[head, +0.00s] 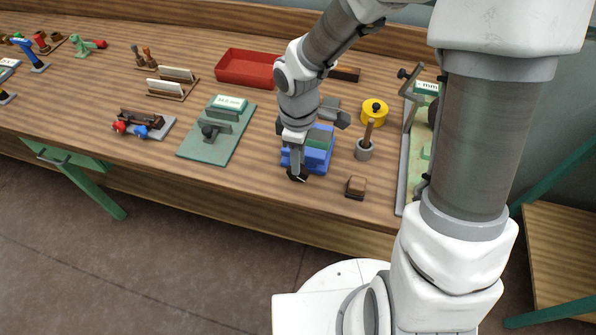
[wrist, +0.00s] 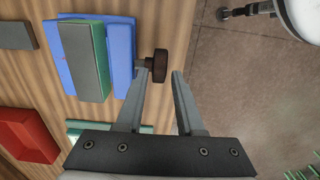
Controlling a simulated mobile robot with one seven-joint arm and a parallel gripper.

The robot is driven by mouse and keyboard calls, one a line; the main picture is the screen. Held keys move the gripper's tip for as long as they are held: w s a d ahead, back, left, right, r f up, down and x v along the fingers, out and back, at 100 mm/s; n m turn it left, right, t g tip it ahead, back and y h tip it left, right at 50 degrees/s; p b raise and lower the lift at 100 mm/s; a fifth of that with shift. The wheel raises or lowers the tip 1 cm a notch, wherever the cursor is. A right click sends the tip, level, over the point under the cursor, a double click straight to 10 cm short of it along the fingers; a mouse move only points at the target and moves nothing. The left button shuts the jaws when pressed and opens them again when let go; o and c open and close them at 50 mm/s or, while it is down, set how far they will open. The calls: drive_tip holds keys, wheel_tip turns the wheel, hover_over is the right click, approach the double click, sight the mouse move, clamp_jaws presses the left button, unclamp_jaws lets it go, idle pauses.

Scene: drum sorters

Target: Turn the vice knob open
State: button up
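The blue vice (head: 317,160) sits near the front edge of the wooden workbench, with a green block (wrist: 88,60) between its jaws. The vice body (wrist: 120,52) also shows in the wrist view. Its dark round knob (head: 299,177) sticks out from the front side toward the bench edge. In the wrist view the knob (wrist: 158,66) appears between my two fingertips, nearer the left one, with a small gap on the right. My gripper (wrist: 162,72) is open around or just above the knob; contact cannot be told. In the head view my gripper (head: 296,160) points down at the vice's front.
A wooden-handled tool in a grey holder (head: 364,149), a yellow round container (head: 374,112) and a small brown block (head: 356,187) stand right of the vice. A green board (head: 195,147) lies left, a red tray (head: 247,67) behind. Bench between board and vice is clear.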

wheel_tip(320, 180, down, 5)
drive_tip(key=shift+f+b, duration=0.2)
drive_tip(key=shift+b, duration=0.25)
clamp_jaws()
